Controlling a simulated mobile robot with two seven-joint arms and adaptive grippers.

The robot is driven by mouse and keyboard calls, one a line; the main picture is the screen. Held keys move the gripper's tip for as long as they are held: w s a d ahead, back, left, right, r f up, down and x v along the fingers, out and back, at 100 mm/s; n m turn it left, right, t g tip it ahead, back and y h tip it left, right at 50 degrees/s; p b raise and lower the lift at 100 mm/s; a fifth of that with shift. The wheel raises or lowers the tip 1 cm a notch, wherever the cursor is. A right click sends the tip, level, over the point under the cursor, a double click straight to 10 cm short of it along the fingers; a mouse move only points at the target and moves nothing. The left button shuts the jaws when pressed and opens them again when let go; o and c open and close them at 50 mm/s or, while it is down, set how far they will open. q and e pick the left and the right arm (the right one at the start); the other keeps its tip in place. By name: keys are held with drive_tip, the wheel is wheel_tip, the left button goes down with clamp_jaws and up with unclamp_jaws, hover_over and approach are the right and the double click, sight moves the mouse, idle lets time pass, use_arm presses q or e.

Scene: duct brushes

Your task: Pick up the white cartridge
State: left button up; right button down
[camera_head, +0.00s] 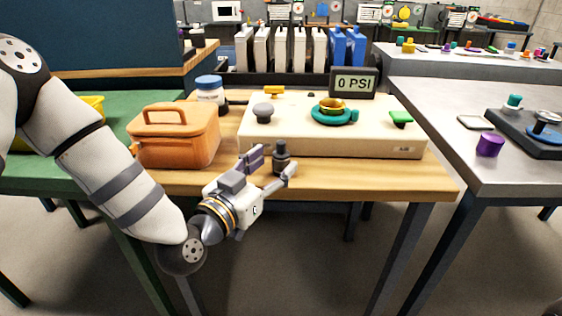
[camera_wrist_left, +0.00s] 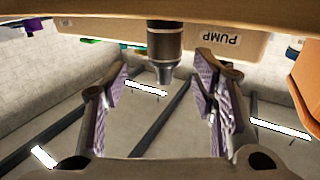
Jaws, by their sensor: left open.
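Several white cartridges (camera_head: 280,49) stand upright in a row in a dark rack (camera_head: 290,79) at the back of the head view, left of blue ones. My left gripper (camera_head: 273,167) is open and empty at the wooden table's front edge, well in front of and below the cartridges. Its two fingers (camera_wrist_left: 163,85) show in the left wrist view, spread apart on either side of a small dark fitting (camera_wrist_left: 164,45). No white cartridge shows in the wrist view. My right gripper is not in view.
A cream pump box (camera_head: 350,140) with a teal-and-yellow ring and a "0 PSI" display (camera_head: 354,82) stands between my gripper and the rack. An orange case (camera_head: 178,140) and a blue-lidded jar (camera_head: 209,90) are at the left. A grey table (camera_head: 435,115) is at the right.

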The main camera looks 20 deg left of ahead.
sight(276, 160)
use_arm(q)
drive_tip(key=x, duration=0.5)
drive_tip(key=shift+w+a+f, duration=0.1)
drive_tip(key=shift+a+f, duration=0.15)
clamp_jaws()
